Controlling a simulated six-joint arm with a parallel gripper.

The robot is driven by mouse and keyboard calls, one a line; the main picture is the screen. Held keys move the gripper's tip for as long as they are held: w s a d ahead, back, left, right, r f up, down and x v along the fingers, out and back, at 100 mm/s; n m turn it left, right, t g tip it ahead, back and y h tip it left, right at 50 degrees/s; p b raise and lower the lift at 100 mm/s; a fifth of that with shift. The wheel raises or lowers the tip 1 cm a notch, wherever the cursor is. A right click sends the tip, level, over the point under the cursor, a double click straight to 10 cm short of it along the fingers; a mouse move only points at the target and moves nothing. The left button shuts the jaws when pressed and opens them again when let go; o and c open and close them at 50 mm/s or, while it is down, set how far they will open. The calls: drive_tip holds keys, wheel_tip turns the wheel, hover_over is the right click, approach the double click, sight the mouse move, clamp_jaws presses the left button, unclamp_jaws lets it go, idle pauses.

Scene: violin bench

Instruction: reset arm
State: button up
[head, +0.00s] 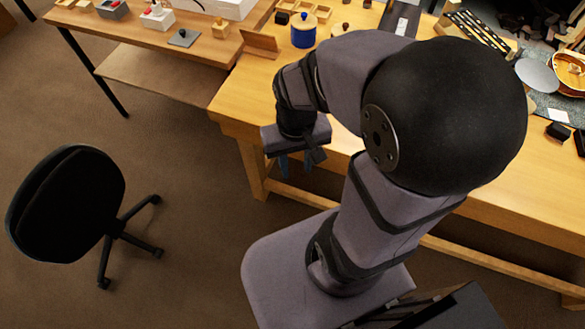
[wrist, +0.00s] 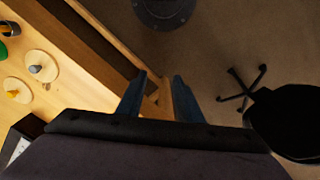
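My gripper (head: 296,163) hangs at the near left edge of the wooden workbench (head: 235,108), pointing down, with its blue fingers partly hidden under the wrist in the head view. In the wrist view my gripper (wrist: 160,82) has its two blue fingers well apart. Nothing is held between them. Bench framing and the floor show beyond the gap. My arm is bent, and its large black joint hides the middle of the bench in the head view.
A blue jar (head: 303,32) stands on the bench behind my wrist. A violin body (head: 572,72) lies at the far right. A side table (head: 190,50) with small items is at upper left. A black office chair (head: 68,205) stands on open floor at left.

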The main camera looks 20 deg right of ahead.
drive_tip(key=shift+s+a+f+n, duration=0.2)
drive_tip(key=shift+s+a+n, duration=0.25)
drive_tip(key=shift+a+n, duration=0.3)
drive_tip(key=shift+d, duration=0.1)
idle(1.1)
